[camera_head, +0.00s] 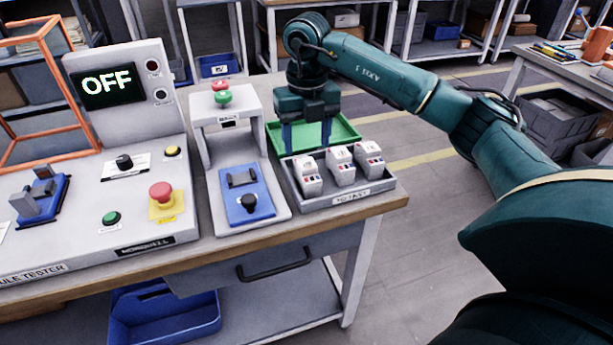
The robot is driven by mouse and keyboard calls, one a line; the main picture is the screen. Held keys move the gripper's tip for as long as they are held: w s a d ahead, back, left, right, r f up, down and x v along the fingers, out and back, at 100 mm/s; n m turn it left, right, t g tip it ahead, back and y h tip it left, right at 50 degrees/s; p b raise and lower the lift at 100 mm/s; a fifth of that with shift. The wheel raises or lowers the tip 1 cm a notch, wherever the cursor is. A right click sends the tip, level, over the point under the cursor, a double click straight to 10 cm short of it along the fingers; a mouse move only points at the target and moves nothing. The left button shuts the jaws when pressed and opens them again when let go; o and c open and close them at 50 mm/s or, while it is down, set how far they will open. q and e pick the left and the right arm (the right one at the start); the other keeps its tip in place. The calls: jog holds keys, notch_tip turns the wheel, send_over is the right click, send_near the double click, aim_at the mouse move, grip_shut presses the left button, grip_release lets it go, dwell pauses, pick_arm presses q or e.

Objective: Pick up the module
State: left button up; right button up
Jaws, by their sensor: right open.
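Three white modules stand in a row in a grey tray (378,189) at the right end of the workbench: a left module (307,176), a middle module (340,167) and a right module (369,160). My right gripper (306,136) points down, just behind and above the left module. Its blue fingers are apart, with nothing seen between them. Whether a finger touches the tray or a module cannot be told. My left gripper is out of view.
A green tray (345,131) sits behind the grey tray. To the left stand a press-like fixture with a blue base (246,196) and a tester panel (95,235) with a screen reading OFF. An orange frame (80,143) stands at the far left. Floor is open right of the bench.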

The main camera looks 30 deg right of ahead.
aim_at(307, 163)
jog(key=shift+f, duration=3.6)
jog(key=shift+c, duration=0.4)
jog(key=c, duration=1.1)
